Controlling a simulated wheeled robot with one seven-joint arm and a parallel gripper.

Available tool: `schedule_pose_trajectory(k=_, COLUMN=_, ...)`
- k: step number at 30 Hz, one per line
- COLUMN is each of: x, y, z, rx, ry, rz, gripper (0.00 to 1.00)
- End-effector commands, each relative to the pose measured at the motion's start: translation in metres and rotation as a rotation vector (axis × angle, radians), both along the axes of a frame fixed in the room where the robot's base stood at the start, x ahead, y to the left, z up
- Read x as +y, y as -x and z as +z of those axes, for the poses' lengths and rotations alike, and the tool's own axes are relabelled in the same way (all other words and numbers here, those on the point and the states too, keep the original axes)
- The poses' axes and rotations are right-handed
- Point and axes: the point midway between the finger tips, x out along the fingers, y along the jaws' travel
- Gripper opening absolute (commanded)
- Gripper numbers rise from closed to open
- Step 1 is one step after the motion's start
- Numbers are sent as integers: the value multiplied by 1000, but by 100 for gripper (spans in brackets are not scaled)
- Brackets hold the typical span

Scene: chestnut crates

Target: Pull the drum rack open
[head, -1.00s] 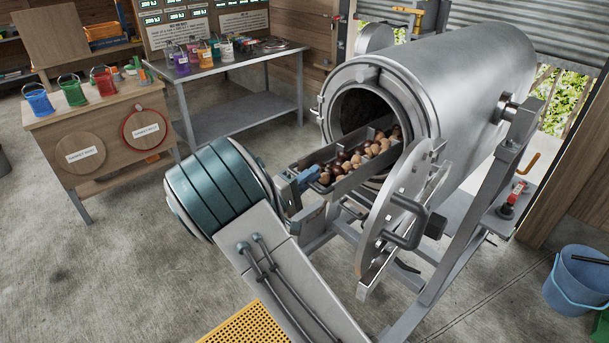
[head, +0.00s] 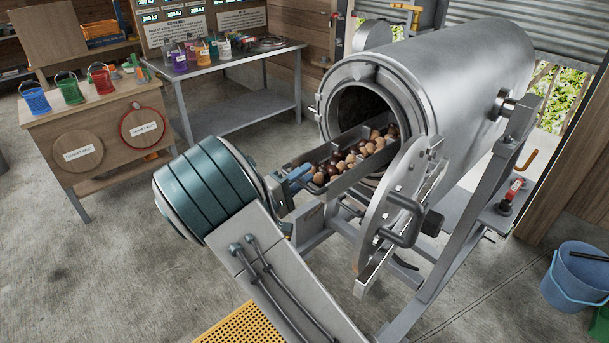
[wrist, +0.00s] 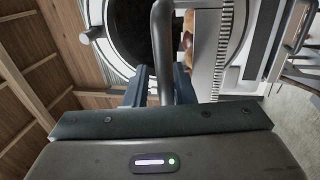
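The drum rack (head: 364,173) is a grey metal tray of brown and tan chestnuts (head: 345,160). It sticks part way out of the round mouth of the large steel drum (head: 465,75); its back end is hidden inside. My gripper (head: 303,175) is at the rack's outer end, its blue fingers closed at the front. In the wrist view, the fingers (wrist: 160,92) sit on either side of a dark upright handle bar (wrist: 163,45), with the drum's dark mouth behind. The exact finger contact is partly hidden.
The drum's round door (head: 385,215) hangs open right of the rack, close to it, with a dark handle. The steel frame (head: 455,225) stands below. A workbench (head: 105,125) with coloured buckets is at left. A blue bucket (head: 577,280) stands at right. Floor at left is clear.

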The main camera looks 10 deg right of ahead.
Motion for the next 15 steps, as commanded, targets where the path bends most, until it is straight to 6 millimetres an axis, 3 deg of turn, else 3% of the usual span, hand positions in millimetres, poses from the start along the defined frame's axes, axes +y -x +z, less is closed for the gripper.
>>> schedule_pose_trajectory(k=15, x=91, y=54, z=-21, rx=-1, ry=-1, rz=4, gripper=22)
